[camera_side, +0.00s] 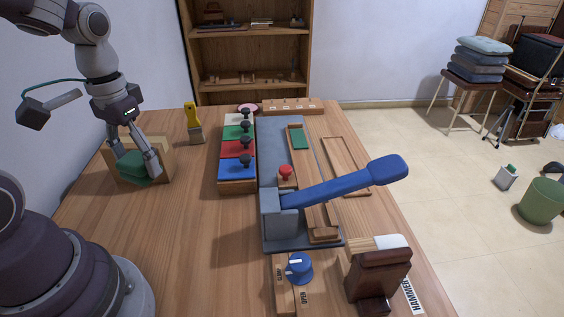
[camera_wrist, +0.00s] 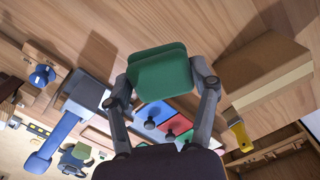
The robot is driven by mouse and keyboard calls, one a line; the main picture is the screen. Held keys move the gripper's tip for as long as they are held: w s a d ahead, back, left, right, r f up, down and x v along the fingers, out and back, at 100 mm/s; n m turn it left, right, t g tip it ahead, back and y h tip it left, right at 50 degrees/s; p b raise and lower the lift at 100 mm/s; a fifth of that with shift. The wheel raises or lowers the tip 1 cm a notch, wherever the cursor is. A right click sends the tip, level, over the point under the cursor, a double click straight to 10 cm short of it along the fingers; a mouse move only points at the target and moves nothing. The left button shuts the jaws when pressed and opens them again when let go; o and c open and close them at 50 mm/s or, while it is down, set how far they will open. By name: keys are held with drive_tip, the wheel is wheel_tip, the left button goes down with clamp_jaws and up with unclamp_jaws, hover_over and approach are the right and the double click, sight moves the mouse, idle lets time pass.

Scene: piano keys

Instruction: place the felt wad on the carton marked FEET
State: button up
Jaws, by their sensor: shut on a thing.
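My gripper (camera_side: 138,166) is shut on a green felt wad (camera_side: 133,168), low over the left part of the table. In the wrist view the green wad (camera_wrist: 160,72) sits between the two fingers of my gripper (camera_wrist: 161,84). A tan carton (camera_side: 166,157) stands right by the gripper, partly hidden behind it and the wad. In the wrist view the carton (camera_wrist: 262,68) is to the right of the wad, with a gap between them in the picture. No FEET marking is readable on it. I cannot tell the wad's height above the table.
A yellow-handled brush (camera_side: 192,120) stands beyond the carton. Colored blocks with black knobs (camera_side: 237,150) and a grey device with a blue lever (camera_side: 340,187) fill the table's middle. A blue knob (camera_side: 299,267) and brown block (camera_side: 378,272) are in front. Bare table lies between carton and blocks.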

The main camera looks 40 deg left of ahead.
drive_tip(key=s+a+r+n, duration=0.1)
drive_tip(key=s+a+n, duration=0.4)
drive_tip(key=a+n, duration=0.1)
drive_tip(key=w+a, duration=0.3)
drive_tip(key=w+a+f, duration=0.1)
drive_tip(key=w+a, duration=0.7)
drive_tip(key=shift+a+f, duration=0.15)
drive_tip(key=shift+a, duration=0.05)
drive_tip(key=shift+a+f, duration=0.1)
drive_tip(key=shift+f, duration=1.6)
drive_tip(key=shift+f, duration=0.15)
drive_tip(key=o, duration=0.8)
